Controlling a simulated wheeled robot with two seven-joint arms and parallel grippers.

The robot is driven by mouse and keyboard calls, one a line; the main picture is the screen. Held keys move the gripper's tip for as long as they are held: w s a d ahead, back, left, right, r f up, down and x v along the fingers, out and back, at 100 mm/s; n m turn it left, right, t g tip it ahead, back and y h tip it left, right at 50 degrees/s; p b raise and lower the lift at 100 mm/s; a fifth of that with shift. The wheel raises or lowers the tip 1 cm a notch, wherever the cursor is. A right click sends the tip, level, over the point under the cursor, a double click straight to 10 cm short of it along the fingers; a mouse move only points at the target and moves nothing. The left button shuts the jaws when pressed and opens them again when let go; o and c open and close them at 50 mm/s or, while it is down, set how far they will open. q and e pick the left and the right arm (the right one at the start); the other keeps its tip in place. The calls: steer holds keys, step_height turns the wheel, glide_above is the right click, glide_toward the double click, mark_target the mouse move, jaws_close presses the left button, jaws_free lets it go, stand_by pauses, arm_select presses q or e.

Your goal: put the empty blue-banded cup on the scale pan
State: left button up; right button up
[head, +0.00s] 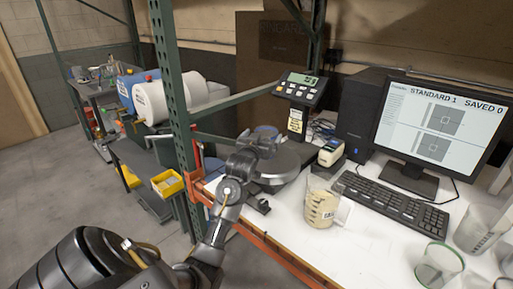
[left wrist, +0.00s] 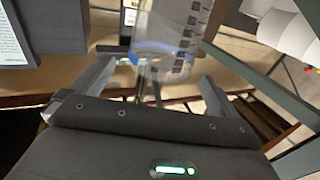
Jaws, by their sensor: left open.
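The blue-banded cup (head: 266,131) shows only in part in the head view, behind my left gripper (head: 258,147), at the scale. In the left wrist view the clear cup (left wrist: 168,48) shows a blue band and dark graduation marks, and looks empty. It lies ahead of and between the spread fingers of my left gripper (left wrist: 155,80), which is open. The round dark scale pan (head: 280,172) is just beyond and below the gripper. My arm hides the cup's base, so I cannot tell whether it rests on the pan. My right gripper is out of view.
The scale display (head: 302,87) stands on a post behind the pan. A beaker of beige material (head: 321,207) stands to the right, before the keyboard (head: 392,200). Clear cups (head: 438,266) stand at front right. A green rack upright (head: 173,100) rises left of my arm.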

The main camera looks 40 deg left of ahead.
arm_select(q)
steer(key=b+v, duration=0.1)
steer(key=v, duration=0.6)
steer(key=shift+s, duration=0.15)
stand_by(0.3)
